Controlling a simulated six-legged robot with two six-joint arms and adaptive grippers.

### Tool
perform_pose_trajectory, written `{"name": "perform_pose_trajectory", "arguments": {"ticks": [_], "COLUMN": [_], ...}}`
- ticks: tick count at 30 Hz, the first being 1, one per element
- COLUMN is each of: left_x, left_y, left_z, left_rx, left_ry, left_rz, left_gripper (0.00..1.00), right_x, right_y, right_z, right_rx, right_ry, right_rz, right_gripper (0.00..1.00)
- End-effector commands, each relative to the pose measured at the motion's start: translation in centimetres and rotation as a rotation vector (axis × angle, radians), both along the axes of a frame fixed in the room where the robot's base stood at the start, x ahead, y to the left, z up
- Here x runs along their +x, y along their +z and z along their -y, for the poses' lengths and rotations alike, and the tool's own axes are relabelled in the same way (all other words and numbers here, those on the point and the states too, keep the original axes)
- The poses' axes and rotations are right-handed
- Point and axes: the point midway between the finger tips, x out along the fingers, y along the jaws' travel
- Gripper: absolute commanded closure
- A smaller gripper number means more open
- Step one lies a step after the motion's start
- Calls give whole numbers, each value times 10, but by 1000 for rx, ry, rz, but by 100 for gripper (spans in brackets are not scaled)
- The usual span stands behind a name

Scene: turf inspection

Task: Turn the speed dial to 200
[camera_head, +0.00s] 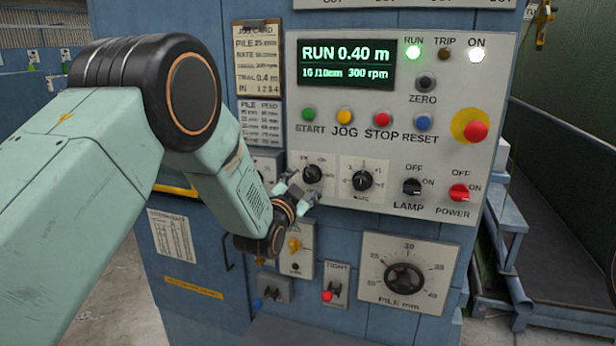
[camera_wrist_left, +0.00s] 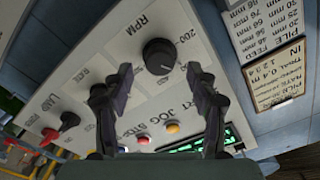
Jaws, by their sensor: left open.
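The speed dial (camera_head: 312,174) is a black round knob on the grey control panel, left of a second black knob. The wrist view shows the speed dial (camera_wrist_left: 159,56) with an RPM label and a 200 mark beside it. The panel's display (camera_head: 346,63) reads RUN 0.40 m and 300 rpm. My left gripper (camera_head: 299,188) is open and empty just in front of the speed dial. In the wrist view its fingertips (camera_wrist_left: 159,74) lie on either side of the dial's lower edge; contact cannot be told. The dial's pointer direction is unclear. My right gripper is not in view.
The second knob (camera_head: 362,181), lamp switch (camera_head: 412,187) and red power switch (camera_head: 459,193) sit to the right. Coloured buttons, including the red stop button (camera_head: 383,119), run above. A large pile dial (camera_head: 403,280) is below. Job cards hang left.

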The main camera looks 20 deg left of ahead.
Motion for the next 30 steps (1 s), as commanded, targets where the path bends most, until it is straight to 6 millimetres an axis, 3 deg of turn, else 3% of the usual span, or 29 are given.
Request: {"name": "perform_pose_trajectory", "arguments": {"ticks": [9,22,30], "left_x": [31,37,37], "left_y": [0,0,0], "left_z": [1,1,1], "left_rx": [-1,-1,-1], "left_ry": [0,-1,-1], "left_rz": [0,-1,-1], "left_gripper": [42,42,65], "right_x": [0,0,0], "right_y": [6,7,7], "right_z": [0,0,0], "right_rx": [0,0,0], "right_ry": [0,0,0], "right_rz": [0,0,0], "right_gripper": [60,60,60]}}
